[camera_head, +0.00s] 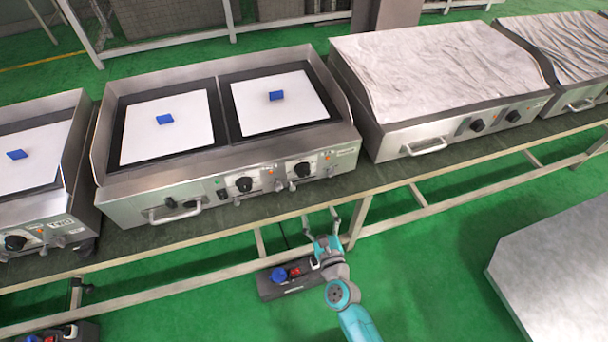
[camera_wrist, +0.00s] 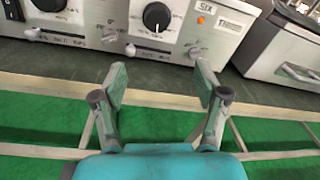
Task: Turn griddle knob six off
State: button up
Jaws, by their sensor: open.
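The knob beside the label "SIX" is black and round (camera_wrist: 157,17), on the steel front panel of the two-plate griddle (camera_head: 150,190). Its white mark points down in the wrist view. In the head view this appears to be the right-hand knob (camera_head: 302,169). My gripper (camera_head: 321,217) is open and empty, in front of and below the panel. In the wrist view the gripper's fingers (camera_wrist: 161,75) are spread apart, with the knob beyond them, roughly centred between them and not touched.
Another black knob (camera_head: 244,184) sits to the left on the same panel. A small lever (camera_wrist: 130,50) juts out below knob six. An orange light (camera_wrist: 201,20) is to its right. A covered griddle (camera_head: 430,75) stands to the right. The table's front edge runs below the panel.

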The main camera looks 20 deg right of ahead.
aim_at(304, 174)
jog(key=w+m, duration=0.1)
jog(key=w, duration=0.4)
jog(key=w+m, duration=0.1)
jog(key=w, duration=0.4)
jog(key=w+m, duration=0.1)
jog(key=w, duration=0.4)
jog(key=shift+w+d+r, duration=0.2)
jog(key=shift+w+r, duration=0.05)
jog(key=shift+r, duration=0.05)
jog(key=c, duration=1.2)
